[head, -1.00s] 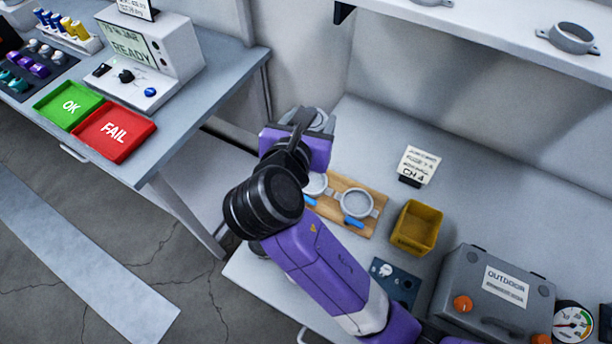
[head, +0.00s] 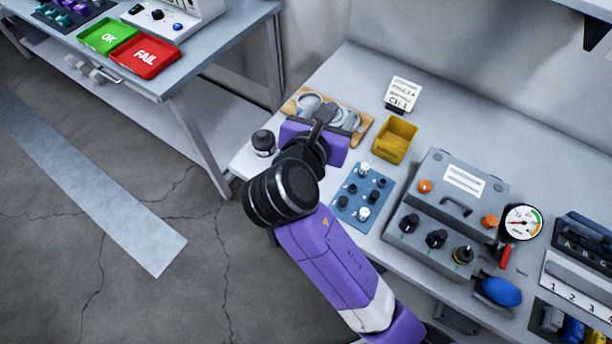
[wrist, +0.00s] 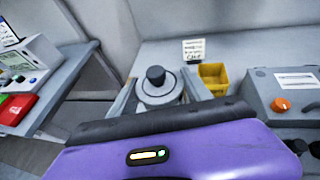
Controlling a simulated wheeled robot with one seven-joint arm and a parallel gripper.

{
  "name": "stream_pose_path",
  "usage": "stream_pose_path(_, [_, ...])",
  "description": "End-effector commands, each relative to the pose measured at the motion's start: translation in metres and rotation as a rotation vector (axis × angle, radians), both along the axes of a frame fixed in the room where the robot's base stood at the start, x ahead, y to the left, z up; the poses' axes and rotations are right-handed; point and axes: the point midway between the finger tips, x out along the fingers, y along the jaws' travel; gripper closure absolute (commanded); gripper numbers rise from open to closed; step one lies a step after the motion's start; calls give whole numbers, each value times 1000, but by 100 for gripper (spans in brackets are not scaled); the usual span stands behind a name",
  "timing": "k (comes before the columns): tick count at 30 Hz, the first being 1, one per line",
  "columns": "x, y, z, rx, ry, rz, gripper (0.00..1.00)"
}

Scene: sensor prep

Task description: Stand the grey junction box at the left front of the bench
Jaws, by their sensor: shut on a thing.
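In the head view the box is mostly or wholly hidden by my gripper. I cannot tell from these views whether it touches anything below. The bench (head: 405,68) has its left front corner to the left of my gripper, where a small dark-topped round thing (head: 263,141) stands.
The wooden board (head: 362,128) carries grey rings. A yellow bin (head: 396,139), a sign card (head: 402,94), a blue knob panel (head: 363,197) and a large grey case (head: 445,215) stand to the right. A second table with red (head: 145,56) and green trays is across a gap.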

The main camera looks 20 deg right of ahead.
Motion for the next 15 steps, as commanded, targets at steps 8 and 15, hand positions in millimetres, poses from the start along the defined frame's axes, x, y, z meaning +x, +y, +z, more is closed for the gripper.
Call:
stream_pose_path(8, [-1,1,-65,-2,5,2,86])
stream_pose_path(15, [-1,0,-122,-1,4,2,86])
